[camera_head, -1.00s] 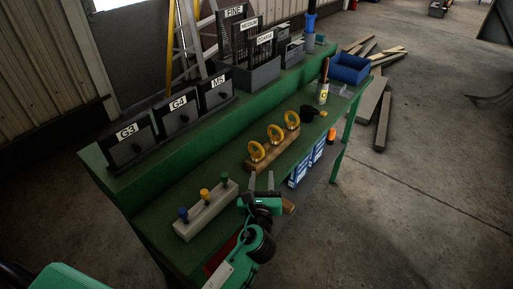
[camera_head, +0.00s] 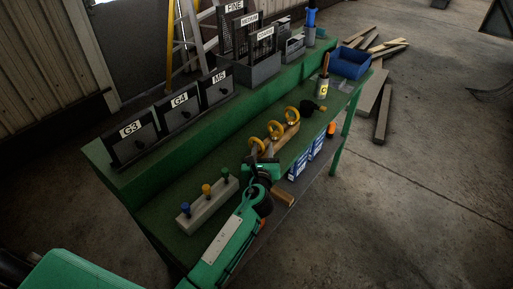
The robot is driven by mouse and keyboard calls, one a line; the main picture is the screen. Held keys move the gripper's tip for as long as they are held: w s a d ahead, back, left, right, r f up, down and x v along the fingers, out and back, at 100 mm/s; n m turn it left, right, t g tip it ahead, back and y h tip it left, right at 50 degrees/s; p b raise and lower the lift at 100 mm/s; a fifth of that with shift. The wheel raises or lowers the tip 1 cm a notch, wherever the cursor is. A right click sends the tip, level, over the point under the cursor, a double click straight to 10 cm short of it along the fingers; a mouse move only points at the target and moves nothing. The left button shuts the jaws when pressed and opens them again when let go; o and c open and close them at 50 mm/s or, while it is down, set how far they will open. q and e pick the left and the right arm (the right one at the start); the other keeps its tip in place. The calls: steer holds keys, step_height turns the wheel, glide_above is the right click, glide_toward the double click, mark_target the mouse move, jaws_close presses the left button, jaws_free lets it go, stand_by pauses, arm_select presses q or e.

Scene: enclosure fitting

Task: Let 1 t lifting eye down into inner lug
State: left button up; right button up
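Three yellow ring-shaped lifting eyes stand upright in a row on a wooden block (camera_head: 291,137) on the green bench: a near one (camera_head: 257,146), a middle one (camera_head: 275,129) and a far one (camera_head: 292,115). My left gripper (camera_head: 263,154) is at the near end of the block, close by the near eye. Its fingers look apart; whether they touch the eye is not clear. The gripper and wrist hide the block's near end. I cannot make out an inner lug. My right gripper is out of view.
A pale block (camera_head: 207,208) with blue, yellow and green pegs lies left of my arm. Bins labelled G3 (camera_head: 132,138), G4 and M5 stand on the raised shelf.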

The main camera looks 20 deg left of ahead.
arm_select(q)
jaws_close()
